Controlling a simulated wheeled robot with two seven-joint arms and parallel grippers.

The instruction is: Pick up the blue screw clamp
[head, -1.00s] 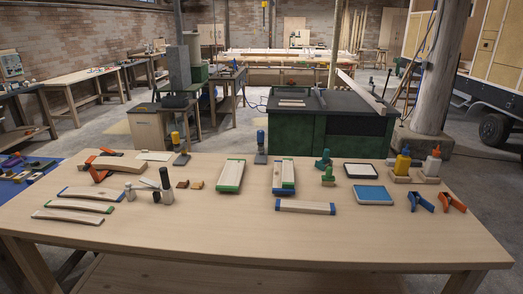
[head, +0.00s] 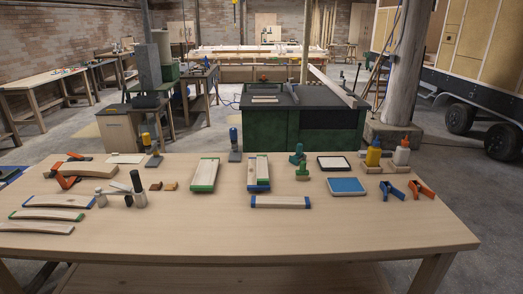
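An upright tool with a blue top and a grey base (head: 235,146) stands near the back edge of the wooden table, left of the table's middle. It looks like the blue screw clamp, though it is small in view. A similar one with a yellow top (head: 148,143) stands further left. A blue spring-type clamp (head: 392,190) lies at the right beside an orange one (head: 421,189). Neither of my grippers is in view.
The wooden table (head: 250,235) is clear along its front. Wood blocks with green ends (head: 205,175) and blue ends (head: 280,202) lie mid-table. Glue bottles (head: 373,153) stand at the right. A green cabinet bench (head: 270,125) stands behind the table.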

